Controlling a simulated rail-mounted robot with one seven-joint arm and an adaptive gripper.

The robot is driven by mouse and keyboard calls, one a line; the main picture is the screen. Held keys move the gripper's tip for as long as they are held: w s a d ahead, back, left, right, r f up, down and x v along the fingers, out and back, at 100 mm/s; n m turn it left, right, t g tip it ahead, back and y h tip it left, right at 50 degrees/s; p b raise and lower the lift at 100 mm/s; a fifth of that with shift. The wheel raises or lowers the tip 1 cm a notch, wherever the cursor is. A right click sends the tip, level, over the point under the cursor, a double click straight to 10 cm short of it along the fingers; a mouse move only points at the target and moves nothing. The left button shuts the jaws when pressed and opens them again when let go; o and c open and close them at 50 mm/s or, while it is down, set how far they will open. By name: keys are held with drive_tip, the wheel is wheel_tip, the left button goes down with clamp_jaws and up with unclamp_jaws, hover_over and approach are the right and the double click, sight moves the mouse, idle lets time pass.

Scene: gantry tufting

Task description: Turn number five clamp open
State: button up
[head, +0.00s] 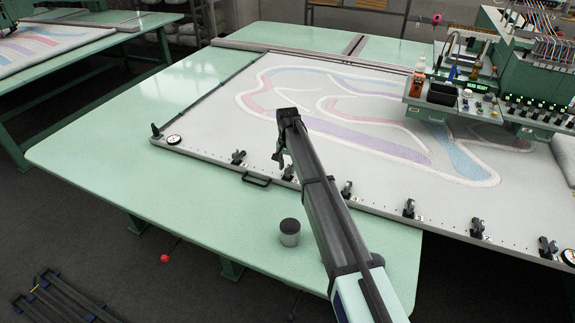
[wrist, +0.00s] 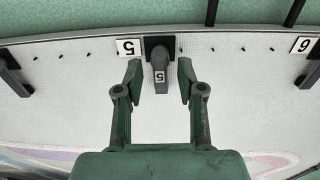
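The number five clamp (wrist: 161,70) is a grey lever on a dark base at the edge of the white framed cloth. In the wrist view the lever points inward over the cloth. My gripper (wrist: 160,84) is open, with one finger on each side of the lever and a visible gap on both sides. In the head view my gripper (head: 281,161) hangs over the near edge of the frame, close to the number five clamp (head: 288,173), which is partly hidden.
The number six clamp (wrist: 310,72) stands to one side and another clamp (wrist: 12,75) to the other. A dark-lidded jar (head: 289,233) stands on the green table (head: 110,150). The tufting machine (head: 500,75) is at right.

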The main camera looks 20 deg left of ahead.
drive_tip(key=shift+f, duration=0.35)
clamp_jaws()
